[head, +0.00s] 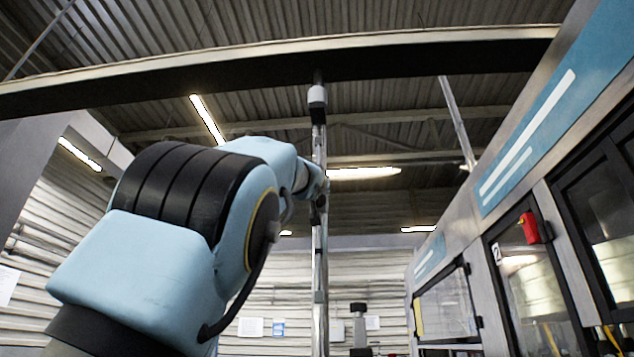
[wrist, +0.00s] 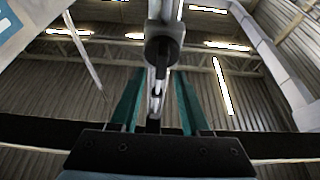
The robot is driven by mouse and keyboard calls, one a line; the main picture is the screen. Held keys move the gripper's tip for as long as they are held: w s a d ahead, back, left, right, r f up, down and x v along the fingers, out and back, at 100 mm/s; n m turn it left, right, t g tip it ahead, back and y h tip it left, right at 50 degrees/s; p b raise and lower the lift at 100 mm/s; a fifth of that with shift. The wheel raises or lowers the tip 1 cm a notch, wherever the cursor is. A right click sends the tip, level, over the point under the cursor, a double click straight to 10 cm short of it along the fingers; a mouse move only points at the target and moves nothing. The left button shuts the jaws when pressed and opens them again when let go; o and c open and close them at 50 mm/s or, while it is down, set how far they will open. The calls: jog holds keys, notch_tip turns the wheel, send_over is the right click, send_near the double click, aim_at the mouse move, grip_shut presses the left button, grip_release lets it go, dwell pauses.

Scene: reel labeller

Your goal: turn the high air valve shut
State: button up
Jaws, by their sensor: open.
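A vertical pale pipe (head: 320,265) stands in the middle of the head view, with a light grey fitting (head: 317,95) near its top under the dark beam. In the wrist view a round grey fitting (wrist: 166,36), apparently part of the air valve, shows just beyond my fingertips. A thin dark and pale piece runs from it down between the fingers; I cannot tell whether it is the valve's handle. My gripper (wrist: 157,75) is open, one teal finger on either side of that piece, with no clear contact. In the head view my arm hides most of the gripper beside the pipe.
A dark overhead beam (head: 270,70) crosses above the arm. A machine with glazed doors (head: 530,290) and a red box (head: 530,228) lines the right side. A dark-topped post (head: 358,325) stands low behind the pipe. Open air lies between pipe and machine.

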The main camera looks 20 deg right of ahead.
jog(key=shift+w+d+r+p, duration=0.2)
jog(key=shift+w+d+p, duration=0.1)
jog(key=shift+w, duration=0.15)
jog(key=c, duration=0.7)
jog(key=shift+f, duration=0.1)
grip_shut()
jog(key=shift+f, duration=0.1)
